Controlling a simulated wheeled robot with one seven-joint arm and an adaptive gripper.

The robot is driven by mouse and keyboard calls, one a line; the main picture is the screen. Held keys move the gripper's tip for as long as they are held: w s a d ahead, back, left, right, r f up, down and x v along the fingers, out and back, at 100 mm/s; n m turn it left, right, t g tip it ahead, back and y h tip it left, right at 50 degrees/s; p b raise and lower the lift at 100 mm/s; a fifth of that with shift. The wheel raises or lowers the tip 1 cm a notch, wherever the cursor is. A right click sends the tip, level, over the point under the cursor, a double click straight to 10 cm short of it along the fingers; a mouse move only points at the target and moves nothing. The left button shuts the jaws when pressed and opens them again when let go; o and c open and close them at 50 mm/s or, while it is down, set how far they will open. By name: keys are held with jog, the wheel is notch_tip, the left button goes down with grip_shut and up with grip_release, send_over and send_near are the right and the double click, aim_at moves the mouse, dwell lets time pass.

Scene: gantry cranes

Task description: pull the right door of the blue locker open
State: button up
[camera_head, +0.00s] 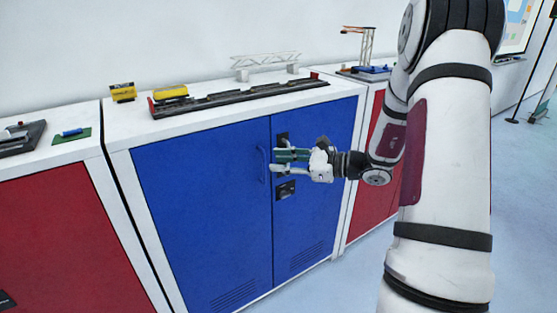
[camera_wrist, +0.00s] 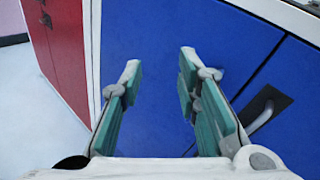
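The blue locker has a left door (camera_head: 200,200) and a narrower right door (camera_head: 310,225), and both look closed. The right door has a dark plate (camera_head: 286,190) near the seam, and another dark fitting (camera_head: 282,138) above it, partly behind my gripper. My gripper (camera_head: 275,161) is open in front of the right door near the seam, fingers toward the left. The wrist view shows the open fingers (camera_wrist: 160,63) with only blue panel between them. A grey handle on a dark plate (camera_wrist: 262,115) lies to the right, outside the fingers. Contact with the door cannot be told.
A thin blue handle (camera_head: 263,165) is on the left door. Red lockers stand at left (camera_head: 70,240) and right (camera_head: 370,205). The floor in front is clear.

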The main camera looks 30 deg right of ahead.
jog(key=w+d+f+m+t+h+b, duration=0.1)
jog(key=d+f+m+t+h, duration=0.6)
jog(key=d, duration=0.8)
jog(key=m+g+y+b, duration=0.1)
jog(key=g, duration=0.1)
send_over(288, 175)
jog(key=shift+w+d+f, duration=0.1)
jog(key=shift+w+f, duration=0.05)
jog(key=shift+f, duration=0.45)
jog(key=shift+w+d+f, duration=0.1)
jog(key=shift+f, duration=0.45)
grip_shut()
